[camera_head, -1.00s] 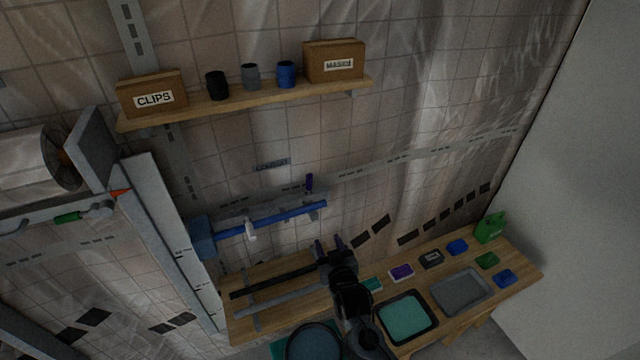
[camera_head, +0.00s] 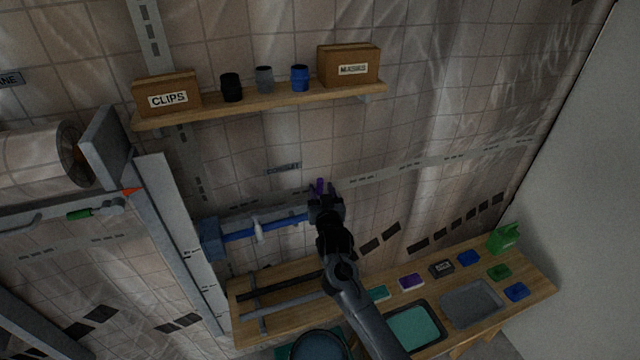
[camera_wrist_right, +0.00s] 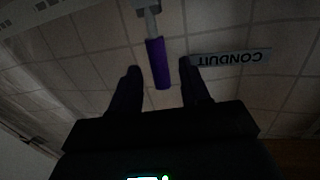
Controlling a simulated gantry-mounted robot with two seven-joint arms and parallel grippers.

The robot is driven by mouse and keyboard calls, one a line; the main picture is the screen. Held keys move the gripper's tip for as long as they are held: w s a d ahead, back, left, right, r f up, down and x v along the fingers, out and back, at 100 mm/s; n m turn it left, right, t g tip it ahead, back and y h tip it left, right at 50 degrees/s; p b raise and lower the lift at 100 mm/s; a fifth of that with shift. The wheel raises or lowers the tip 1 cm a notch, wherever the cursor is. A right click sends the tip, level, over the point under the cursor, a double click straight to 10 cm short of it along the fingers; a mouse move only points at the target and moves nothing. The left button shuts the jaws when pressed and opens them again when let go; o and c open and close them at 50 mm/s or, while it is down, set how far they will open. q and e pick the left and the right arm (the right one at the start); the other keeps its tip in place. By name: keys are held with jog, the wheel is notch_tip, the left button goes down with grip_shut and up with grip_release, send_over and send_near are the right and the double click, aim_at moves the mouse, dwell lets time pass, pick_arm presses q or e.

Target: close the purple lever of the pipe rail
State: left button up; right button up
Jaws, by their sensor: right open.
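The purple lever (camera_head: 319,185) stands up at the right end of the pipe rail on the tiled wall. My right gripper (camera_head: 322,192) is at the purple lever and hides the rail's right end. In the right wrist view, the purple lever (camera_wrist_right: 158,62) hangs from a grey stem between the two open fingers (camera_wrist_right: 160,75), near their tips. I cannot tell whether a finger touches it. My left gripper is not in view.
A wooden shelf (camera_head: 210,112) with boxes and cups is above the rail. A CONDUIT label (camera_head: 283,168) is on the wall. Below is a wooden bench (camera_head: 395,289) with trays and small boxes. A grey upright (camera_head: 180,230) stands left.

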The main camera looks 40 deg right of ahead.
jog(key=shift+x, duration=1.4)
grip_shut()
